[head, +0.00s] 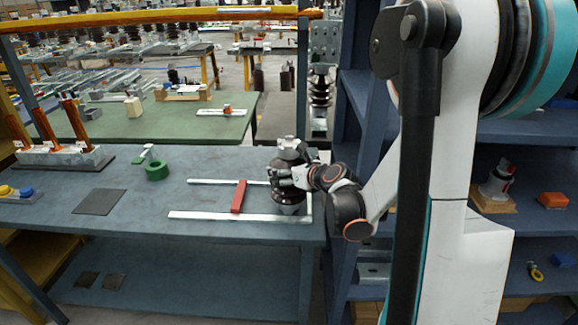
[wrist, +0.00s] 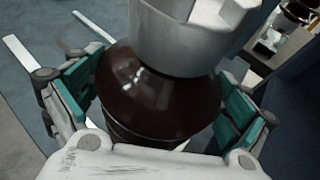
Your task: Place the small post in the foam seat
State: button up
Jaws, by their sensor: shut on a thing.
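The small post is a dark brown ribbed insulator (head: 289,197) with a grey metal cap, upright at the right end of the work table. My gripper (head: 287,179) is shut around it from the right. In the wrist view the brown body (wrist: 155,95) and grey cap (wrist: 190,40) sit between the two green-padded fingers of my gripper (wrist: 158,100). The post's base is partly hidden, so I cannot tell whether it touches the table. I cannot surely pick out the foam seat; a flat dark grey pad (head: 99,202) lies on the table's left part.
Pale rails (head: 225,215) with a red crossbar (head: 239,196) lie beside the post. Blue shelving (head: 352,130) stands close right of the table. The table's front left-middle is clear.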

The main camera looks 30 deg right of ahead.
jog(key=shift+r, duration=0.1)
jog(key=o, duration=1.7)
jog(key=shift+s, duration=0.1)
